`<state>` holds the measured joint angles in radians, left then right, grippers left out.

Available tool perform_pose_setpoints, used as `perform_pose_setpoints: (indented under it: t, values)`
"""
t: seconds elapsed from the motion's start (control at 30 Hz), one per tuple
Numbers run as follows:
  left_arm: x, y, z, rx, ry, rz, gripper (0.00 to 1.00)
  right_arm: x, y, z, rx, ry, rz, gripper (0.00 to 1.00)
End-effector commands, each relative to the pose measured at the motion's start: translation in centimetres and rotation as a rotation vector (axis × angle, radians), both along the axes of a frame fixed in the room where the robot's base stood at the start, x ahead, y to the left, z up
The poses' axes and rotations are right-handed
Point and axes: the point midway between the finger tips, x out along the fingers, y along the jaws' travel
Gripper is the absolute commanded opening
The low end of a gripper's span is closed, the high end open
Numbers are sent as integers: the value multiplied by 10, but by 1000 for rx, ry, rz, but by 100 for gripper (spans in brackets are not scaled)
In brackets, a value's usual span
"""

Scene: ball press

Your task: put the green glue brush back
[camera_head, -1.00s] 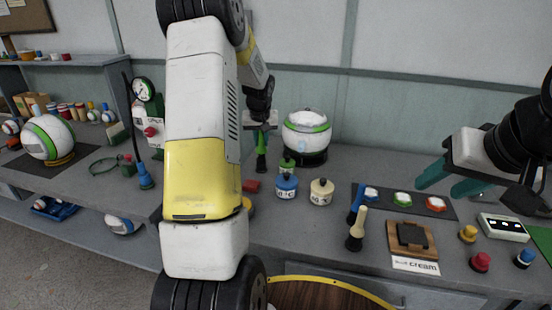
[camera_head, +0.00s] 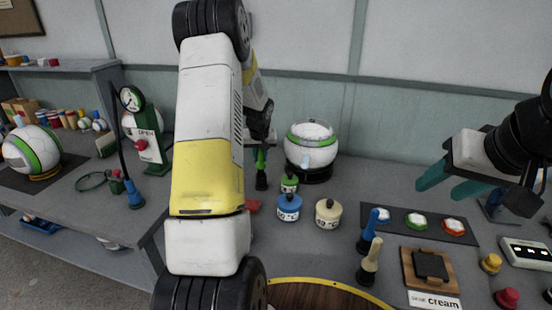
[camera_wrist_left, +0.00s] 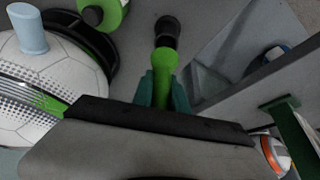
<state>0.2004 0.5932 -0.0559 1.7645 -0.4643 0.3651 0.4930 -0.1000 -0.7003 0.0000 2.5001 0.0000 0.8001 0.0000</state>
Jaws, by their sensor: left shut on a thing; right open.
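The green brush (camera_head: 261,162) is upright with its black end down, at the back of the bench left of the white-and-green ball. My left gripper (camera_head: 257,148) is shut on its green handle; the left wrist view shows the handle (camera_wrist_left: 165,62) between the teal fingers (camera_wrist_left: 163,92). I cannot tell whether the black end touches the bench. The green-lidded pot (camera_head: 289,182) stands just right of the brush. A blue brush (camera_head: 370,229) and a cream brush (camera_head: 370,260) stand upright at front right. My right gripper (camera_head: 440,188) is open and empty above the bench's right side.
The ball (camera_head: 311,150) sits in a black ring behind the pots. A blue pot (camera_head: 289,207) and a cream pot (camera_head: 328,213) stand in front. A dark mat (camera_head: 440,232) with coloured buttons lies at right. A round wooden top (camera_head: 325,296) is at the front edge.

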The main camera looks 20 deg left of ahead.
Motion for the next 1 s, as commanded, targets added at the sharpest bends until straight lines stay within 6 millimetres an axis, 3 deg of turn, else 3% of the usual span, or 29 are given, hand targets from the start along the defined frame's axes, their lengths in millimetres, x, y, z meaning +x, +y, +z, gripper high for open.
perform_pose_setpoints:
  t: [0.27, 0.57, 0.6, 0.7, 1.0]
  values:
    - [-1, 0, -35, 0, 3, -1, 0, 0, 0, 0, 0, 0, 0, 49]
    - [0, 0, -37, 0, 1, 0, 0, 0, 0, 0, 0, 0, 0, 49]
    - [0, -1, -38, -1, 1, 0, 20, 0, 0, 0, 0, 0, 0, 49]
    - [0, -1, -37, -1, 1, 0, 40, 0, 0, 0, 0, 0, 0, 49]
    - [0, 0, -37, 0, 1, 0, 40, 0, 0, 0, 0, 0, 0, 49]
